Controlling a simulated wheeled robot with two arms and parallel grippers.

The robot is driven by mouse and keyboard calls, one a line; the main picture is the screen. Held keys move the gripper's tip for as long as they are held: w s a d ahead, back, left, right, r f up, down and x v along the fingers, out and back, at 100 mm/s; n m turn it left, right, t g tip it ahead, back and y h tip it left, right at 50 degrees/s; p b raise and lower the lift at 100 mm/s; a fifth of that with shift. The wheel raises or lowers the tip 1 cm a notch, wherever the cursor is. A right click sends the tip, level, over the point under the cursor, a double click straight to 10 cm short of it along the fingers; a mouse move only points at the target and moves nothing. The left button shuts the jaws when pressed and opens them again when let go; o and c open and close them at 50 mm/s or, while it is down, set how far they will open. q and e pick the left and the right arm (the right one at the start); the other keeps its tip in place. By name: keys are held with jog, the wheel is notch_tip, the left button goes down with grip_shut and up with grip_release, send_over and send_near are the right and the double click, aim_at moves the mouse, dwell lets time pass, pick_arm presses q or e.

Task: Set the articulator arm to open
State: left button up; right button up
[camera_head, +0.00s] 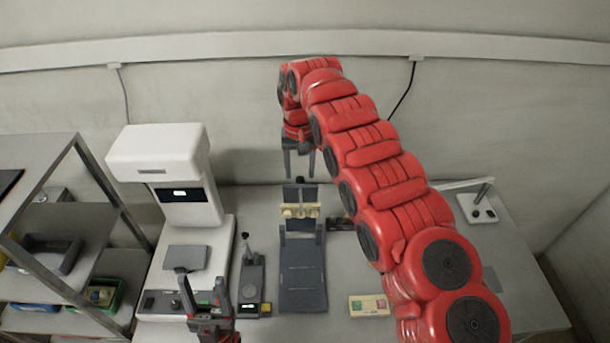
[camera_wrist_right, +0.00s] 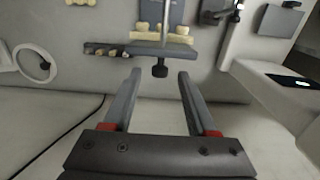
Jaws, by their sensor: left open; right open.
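The articulator (camera_head: 303,275) stands mid-bench in the head view, with a dark grey flat base plate toward me. At its back, a cream dental model (camera_head: 300,211) sits below a small dark upright plate. In the right wrist view, the cream model (camera_wrist_right: 160,36), a dark grey bar (camera_wrist_right: 150,51) and a dark knob (camera_wrist_right: 160,68) show. My right gripper (camera_head: 300,176) points down just behind and above the articulator's back end. Its open fingers (camera_wrist_right: 160,78) flank the knob in the wrist picture; contact is not visible. My left gripper (camera_head: 205,287) is open and empty at the bench front, left of the articulator.
A white machine (camera_head: 187,190) stands left on the bench, with a dark lever device (camera_head: 250,280) beside it. A cream box (camera_head: 369,305) lies front right. A small dark strip (camera_head: 341,223) is near the articulator. A metal shelf (camera_head: 68,235) stands far left. The wall is close behind.

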jog(key=shift+w+f, duration=0.2)
jog(key=shift+f, duration=0.95)
jog(key=shift+s, duration=0.1)
grip_shut()
dwell(0.5)
